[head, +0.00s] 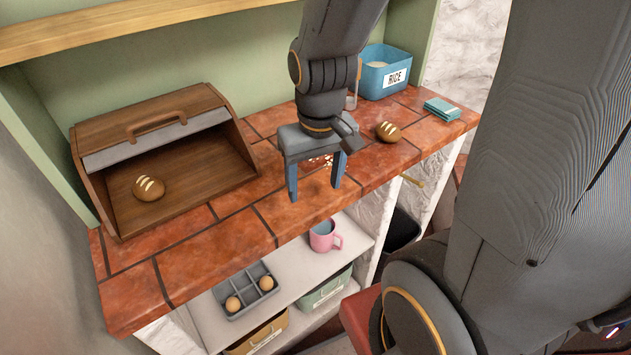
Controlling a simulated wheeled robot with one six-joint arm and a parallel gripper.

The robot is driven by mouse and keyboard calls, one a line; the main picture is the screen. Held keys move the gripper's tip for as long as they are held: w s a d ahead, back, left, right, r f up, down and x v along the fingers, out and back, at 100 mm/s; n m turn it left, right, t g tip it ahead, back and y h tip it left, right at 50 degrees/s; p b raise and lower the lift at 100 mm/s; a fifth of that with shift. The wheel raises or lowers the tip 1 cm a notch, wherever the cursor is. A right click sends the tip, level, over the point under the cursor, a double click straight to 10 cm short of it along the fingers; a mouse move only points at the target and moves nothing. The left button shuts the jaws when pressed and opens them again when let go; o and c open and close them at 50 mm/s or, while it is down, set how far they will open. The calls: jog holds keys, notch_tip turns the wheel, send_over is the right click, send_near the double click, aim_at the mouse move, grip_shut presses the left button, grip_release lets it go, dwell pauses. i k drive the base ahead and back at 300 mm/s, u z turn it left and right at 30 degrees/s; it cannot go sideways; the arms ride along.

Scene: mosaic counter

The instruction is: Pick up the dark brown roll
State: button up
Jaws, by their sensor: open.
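Two brown rolls with pale slashes are in the head view. One roll (149,187) lies inside the open wooden bread box (205,180) at the left. The other roll (388,131) lies on the tiled counter (235,245), to the right of my gripper. Their browns are close, and I cannot tell surely which is the darker. My gripper (315,189) points down over the middle of the counter, between the two rolls. Its two blue fingers are apart with no roll between them. A small whitish, speckled patch (320,162) shows behind the fingers.
A blue bin labelled RICE (386,78) stands at the back right, and folded teal cloths (441,109) lie near the right end. Below the counter are a pink mug (324,236) and a grey egg tray (247,292). Bare tiles lie in front of the bread box.

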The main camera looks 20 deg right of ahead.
aim_at(388, 132)
jog(key=k, duration=0.5)
jog(key=u, duration=2.5)
jog(key=k, duration=1.05)
jog(key=z, duration=1.6)
jog(key=i, duration=0.5)
